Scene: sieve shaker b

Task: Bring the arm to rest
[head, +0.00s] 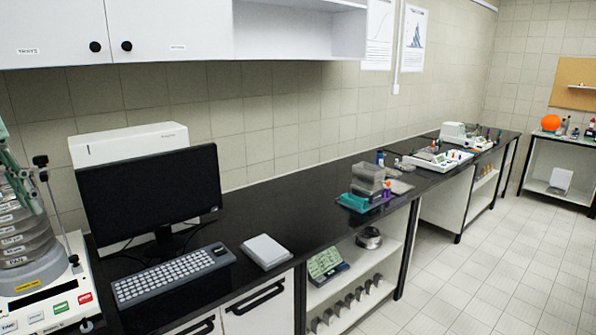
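Neither of my grippers shows in the head view, and no part of my arms can be made out with certainty. The sieve shaker (45,305) stands at the left edge, partly cut off by the frame. Its stack of round metal sieves (14,232) is labelled, with a pan at the bottom. A greenish part (18,180) lies over the upper sieves; I cannot tell what it is. The shaker's front panel has a green button (61,308) and a red button (85,298).
A black bench (270,205) runs along the wall. It bears a monitor (150,190), a keyboard (170,275), a white flat box (266,251) and stacked trays (368,180). White cupboards (170,30) hang above. The tiled floor (480,260) at right is clear.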

